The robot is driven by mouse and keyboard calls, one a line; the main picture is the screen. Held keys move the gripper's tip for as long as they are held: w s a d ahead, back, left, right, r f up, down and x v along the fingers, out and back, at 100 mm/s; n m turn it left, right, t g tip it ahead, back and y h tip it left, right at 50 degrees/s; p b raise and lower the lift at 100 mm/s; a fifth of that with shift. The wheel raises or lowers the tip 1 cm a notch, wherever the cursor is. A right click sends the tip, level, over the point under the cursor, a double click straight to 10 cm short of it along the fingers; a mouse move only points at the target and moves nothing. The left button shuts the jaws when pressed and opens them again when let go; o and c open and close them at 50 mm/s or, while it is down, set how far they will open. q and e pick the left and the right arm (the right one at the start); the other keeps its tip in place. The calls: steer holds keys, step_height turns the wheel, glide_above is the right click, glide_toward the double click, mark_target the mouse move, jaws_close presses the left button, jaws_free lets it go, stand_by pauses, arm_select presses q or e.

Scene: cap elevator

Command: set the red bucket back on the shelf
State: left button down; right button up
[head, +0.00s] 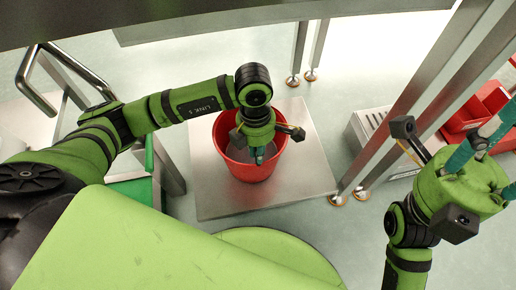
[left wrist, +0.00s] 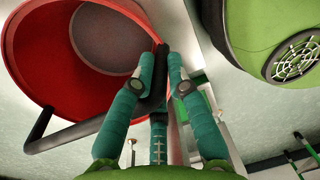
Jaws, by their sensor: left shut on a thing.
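The red bucket (head: 229,158) is over the bare steel shelf plate (head: 312,172) in the middle of the head view. From above I cannot tell whether it rests on the plate or hangs over it. My left gripper (head: 262,156) reaches down in front of the bucket's opening. In the left wrist view, its teal fingers (left wrist: 157,82) are shut on the bucket's black handle (left wrist: 68,137) beside the rim. The red bucket also fills the upper left there (left wrist: 28,62). My right gripper (head: 488,150) is raised at the right edge, its fingertips partly cut off.
Steel posts (head: 398,110) rise at the right side of the plate, with thinner legs behind it. A grey slotted box (head: 370,125) and red bins (head: 480,108) stand at the right. A bent metal handle (head: 30,82) is at the left. Pale floor surrounds the plate.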

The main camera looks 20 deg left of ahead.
arm_select(q)
steer(key=shift+w, duration=0.1)
steer(key=c, duration=1.2)
jaws_free()
